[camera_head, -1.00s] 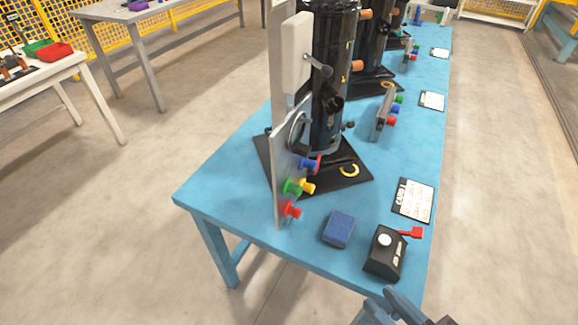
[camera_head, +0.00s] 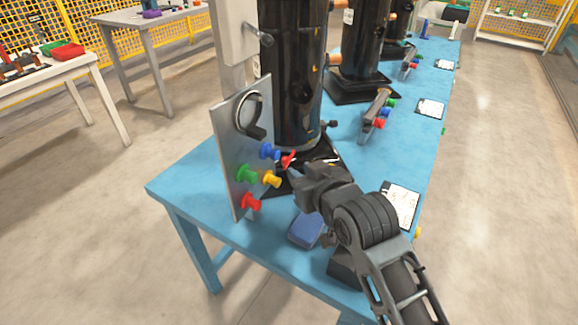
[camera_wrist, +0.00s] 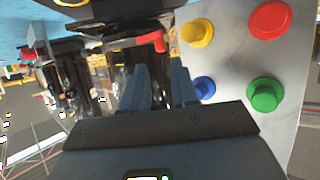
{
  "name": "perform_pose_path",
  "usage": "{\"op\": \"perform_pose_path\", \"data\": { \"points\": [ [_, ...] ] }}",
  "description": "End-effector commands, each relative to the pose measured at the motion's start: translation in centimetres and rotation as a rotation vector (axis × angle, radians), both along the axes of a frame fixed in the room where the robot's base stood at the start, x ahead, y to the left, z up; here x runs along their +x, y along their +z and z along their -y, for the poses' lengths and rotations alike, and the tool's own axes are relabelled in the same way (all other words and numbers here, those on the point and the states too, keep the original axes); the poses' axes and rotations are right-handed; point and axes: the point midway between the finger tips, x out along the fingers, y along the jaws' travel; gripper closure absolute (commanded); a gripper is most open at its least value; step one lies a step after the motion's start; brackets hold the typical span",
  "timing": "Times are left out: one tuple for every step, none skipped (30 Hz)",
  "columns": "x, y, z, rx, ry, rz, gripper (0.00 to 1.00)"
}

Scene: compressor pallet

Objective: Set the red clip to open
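A small red part (camera_head: 288,160), which looks like the red clip, shows just right of the upright panel's blue knob, in front of the black compressor. In the wrist view a red part (camera_wrist: 159,41) lies at the end of a dark bar, just beyond my fingertips. My gripper (camera_head: 297,176) is right of the panel's yellow knob, close to the red part. In the wrist view my two fingers (camera_wrist: 160,80) stand apart with nothing clearly held between them. I cannot tell whether they touch the red part, or how the clip is set.
The grey upright panel (camera_head: 225,140) carries blue (camera_head: 269,151), green (camera_head: 245,174), yellow (camera_head: 271,179) and red (camera_head: 250,202) knobs close to my gripper. A blue block (camera_head: 306,230) and a black box (camera_head: 345,268) lie below my arm. Compressors (camera_head: 292,75) stand behind on the blue table (camera_head: 185,185).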

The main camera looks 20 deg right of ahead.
Motion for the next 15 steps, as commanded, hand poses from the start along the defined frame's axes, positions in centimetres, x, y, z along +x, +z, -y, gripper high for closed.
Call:
{"op": "perform_pose_path", "data": {
  "points": [
    [0.5, -0.1, 0.0, 0.0, 0.0, -0.001, 0.72],
    [0.7, -0.1, 0.0, 0.0, 0.0, -0.001, 0.72],
    [1.1, -0.3, 0.0, -0.001, 0.0, -0.001, 0.72],
    [1.5, -0.5, 0.0, -0.001, 0.0, -0.002, 0.72],
    [1.9, -0.6, 0.0, -0.001, 0.0, -0.002, 0.72],
    [2.4, -0.8, 0.0, -0.001, 0.0, -0.002, 0.72],
    [2.9, -1.0, 0.0, -0.001, 0.0, -0.002, 0.72],
    [3.3, -1.2, 0.0, -0.001, 0.0, -0.001, 0.72],
    [3.9, -1.4, 0.0, -0.001, 0.0, -0.001, 0.72],
    [4.3, -1.7, 0.0, -0.001, 0.0, -0.002, 0.72],
    [4.7, -1.8, 0.0, -0.001, 0.0, -0.002, 0.72],
    [5.3, -2.0, 0.0, -0.001, 0.0, -0.001, 0.72],
    [5.6, -2.2, 0.0, -0.001, 0.0, -0.001, 0.72],
    [5.9, -2.3, 0.0, -0.001, 0.0, -0.001, 0.72],
    [6.3, -2.5, 0.0, -0.001, 0.0, -0.001, 0.72]
  ]
}}
